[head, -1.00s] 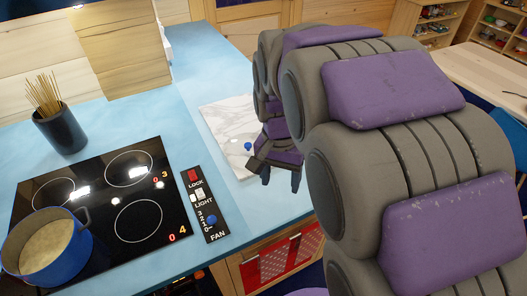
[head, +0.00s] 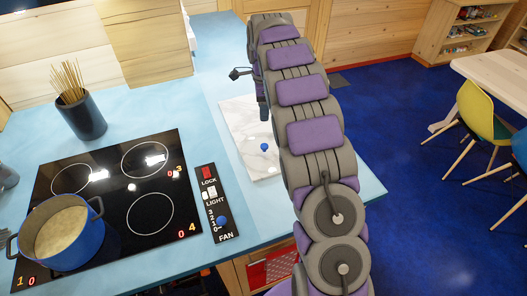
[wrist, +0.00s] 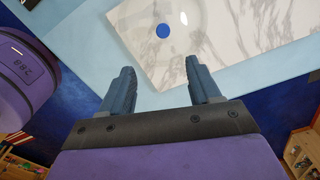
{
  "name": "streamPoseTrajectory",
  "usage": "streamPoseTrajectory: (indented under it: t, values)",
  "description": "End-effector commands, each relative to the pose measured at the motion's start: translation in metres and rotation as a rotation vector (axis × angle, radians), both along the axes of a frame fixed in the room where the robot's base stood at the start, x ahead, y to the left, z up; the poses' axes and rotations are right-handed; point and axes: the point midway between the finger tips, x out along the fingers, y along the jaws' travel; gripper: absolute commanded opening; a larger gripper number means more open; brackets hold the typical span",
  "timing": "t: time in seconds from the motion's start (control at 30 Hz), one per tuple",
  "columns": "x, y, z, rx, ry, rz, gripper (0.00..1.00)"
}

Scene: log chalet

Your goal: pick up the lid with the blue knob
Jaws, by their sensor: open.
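The lid is clear glass with a round blue knob (head: 264,147) on top. It lies on the white marble board (head: 236,118) on the light blue counter. In the wrist view the lid's blue knob (wrist: 162,31) shows near the top centre, and its glass rim is faint. My gripper (wrist: 158,76) is open and empty, its two dark fingers apart on either side below the knob in that picture. In the head view the arm hides most of the gripper; dark finger parts show beyond the board, apart from the lid.
A black cooktop (head: 112,190) with a blue pot (head: 75,247) stands left of the board, with a switch panel (head: 217,203) between. A dark holder of sticks (head: 80,117) stands behind. The counter's right edge drops to a blue floor. A yellow chair (head: 482,110) is at the right.

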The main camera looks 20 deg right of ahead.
Motion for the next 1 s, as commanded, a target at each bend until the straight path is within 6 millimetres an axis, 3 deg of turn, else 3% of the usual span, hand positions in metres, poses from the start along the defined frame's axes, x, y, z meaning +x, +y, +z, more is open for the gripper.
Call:
streamPoseTrajectory:
  t: [0.27,0.8,1.0]
  values:
    - [0.006,0.006,-0.02,-0.003,-0.004,-0.026,0.62]
    - [0.004,-0.001,-0.121,0.002,0.003,-0.024,0.62]
    - [0.005,0.002,-0.131,-0.001,-0.003,-0.024,0.62]
